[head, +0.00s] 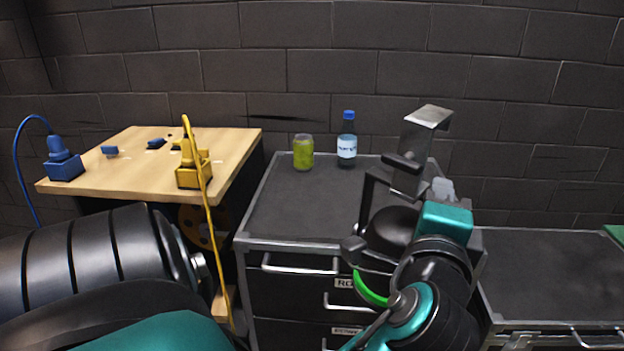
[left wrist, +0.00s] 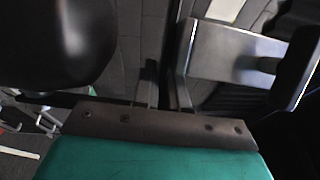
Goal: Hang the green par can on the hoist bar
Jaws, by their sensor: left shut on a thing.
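The par can (head: 393,230) is a dark lamp with a black yoke and a silver hook-shaped clamp (head: 425,128) on top. A bright green curved band (head: 370,290) shows below its body, partly hidden by my arm. My left gripper (head: 410,172) is shut on the par can near its bracket and holds it up in front of the dark cabinet. In the left wrist view the silver clamp (left wrist: 235,52) is at the upper right, and a dark rounded part fills the upper left. My right gripper is not in view. I cannot see the hoist bar.
A wooden table (head: 130,175) at left holds blue and yellow plugs with cables. A lower dark bench (head: 560,270) at right has a clear top.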

